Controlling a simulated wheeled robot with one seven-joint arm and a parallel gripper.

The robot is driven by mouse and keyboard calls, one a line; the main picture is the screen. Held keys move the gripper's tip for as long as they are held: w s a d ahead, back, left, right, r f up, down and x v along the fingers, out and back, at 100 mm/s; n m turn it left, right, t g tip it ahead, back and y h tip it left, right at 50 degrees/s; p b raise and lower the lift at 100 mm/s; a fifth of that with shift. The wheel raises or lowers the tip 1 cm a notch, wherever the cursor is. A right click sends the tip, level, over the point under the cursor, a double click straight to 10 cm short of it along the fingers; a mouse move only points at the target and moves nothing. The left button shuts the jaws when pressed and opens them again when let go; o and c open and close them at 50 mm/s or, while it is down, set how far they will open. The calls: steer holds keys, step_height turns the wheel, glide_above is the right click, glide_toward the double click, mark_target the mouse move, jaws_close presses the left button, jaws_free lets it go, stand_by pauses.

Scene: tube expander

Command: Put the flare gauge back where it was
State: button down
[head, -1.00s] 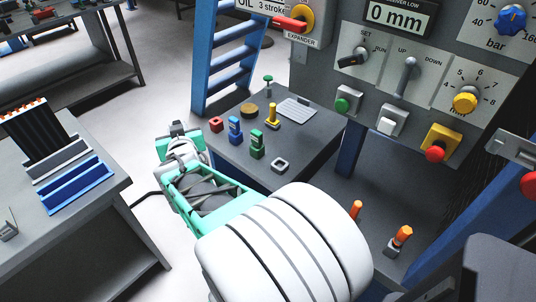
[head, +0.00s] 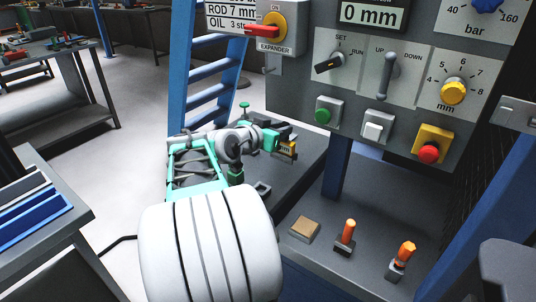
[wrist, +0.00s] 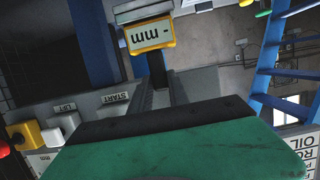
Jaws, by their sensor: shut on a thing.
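The flare gauge, a yellow block with a white "mm" display, shows at the end of my gripper in the head view (head: 287,149). In the wrist view its yellow body (wrist: 150,35) is ahead of the gripper, with the display upside down. My gripper (head: 287,134) is shut on the gauge, its dark fingers at the gauge's upper side. The gauge appears over the grey side table (head: 295,190) beside the machine; I cannot tell whether it touches the surface. My arm hides much of that table.
The machine's control panel (head: 385,90) stands right of my gripper. A blue post (head: 335,168) is close by. A green block (head: 235,173) and a grey square ring (head: 262,189) are near my arm.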

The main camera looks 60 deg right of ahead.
steer(key=w+d+f+b, duration=0.1)
steer(key=w+d+f, duration=0.1)
steer(key=f, duration=0.3)
steer(key=w+d+f, duration=0.2)
steer(key=w+f, duration=0.2)
steer(key=f, duration=0.1)
steer(key=shift+b, duration=0.4)
steer(key=c, duration=1.3)
jaws_free()
steer(key=shift+f, duration=0.15)
steer(key=shift+o, duration=0.2)
